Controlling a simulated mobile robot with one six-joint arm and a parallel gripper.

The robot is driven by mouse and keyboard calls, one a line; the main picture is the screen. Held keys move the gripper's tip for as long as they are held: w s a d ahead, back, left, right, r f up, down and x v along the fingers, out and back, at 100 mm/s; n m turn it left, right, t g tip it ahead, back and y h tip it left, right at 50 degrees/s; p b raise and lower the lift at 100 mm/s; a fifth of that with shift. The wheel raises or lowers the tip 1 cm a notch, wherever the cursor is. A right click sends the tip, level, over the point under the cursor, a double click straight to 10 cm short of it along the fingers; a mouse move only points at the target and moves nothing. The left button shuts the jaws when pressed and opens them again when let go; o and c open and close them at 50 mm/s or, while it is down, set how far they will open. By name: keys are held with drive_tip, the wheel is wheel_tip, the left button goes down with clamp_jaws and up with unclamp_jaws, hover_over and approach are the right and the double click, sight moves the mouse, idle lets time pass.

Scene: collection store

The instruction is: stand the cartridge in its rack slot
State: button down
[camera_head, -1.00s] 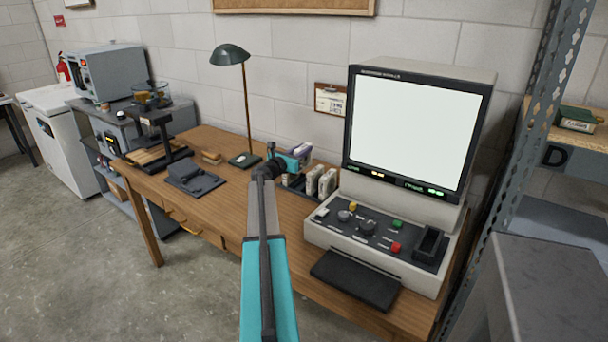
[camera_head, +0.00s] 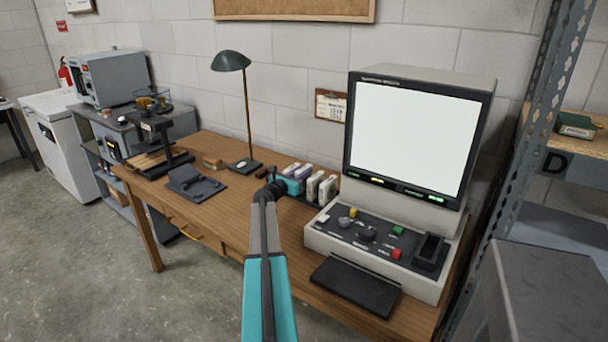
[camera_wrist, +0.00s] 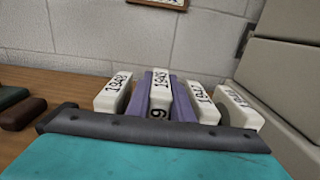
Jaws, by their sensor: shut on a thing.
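My gripper (camera_head: 291,184) is teal and shut on this cartridge at the rack. The dark rack (camera_head: 298,199) lies on the desk left of the reader. The cartridge's lower end is hidden, so I cannot tell whether it touches the slot floor.
White cartridges (camera_head: 328,187) stand close beside the held one. The large-screen reader (camera_head: 400,135) is just right of the rack. A green lamp (camera_head: 231,61) stands behind left. The desk (camera_head: 225,210) has clear wood at front left.

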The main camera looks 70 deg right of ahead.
drive_tip(key=shift+f, duration=0.55)
drive_tip(key=shift+f, duration=0.2)
drive_tip(key=c, duration=1.6)
unclamp_jaws()
drive_tip(key=shift+o, duration=0.2)
drive_tip(key=shift+r, duration=0.15)
drive_tip(key=shift+r, duration=0.1)
drive_tip(key=shift+a, duration=0.35)
drive_tip(key=shift+b+v, duration=0.85)
drive_tip(key=shift+v, duration=4.85)
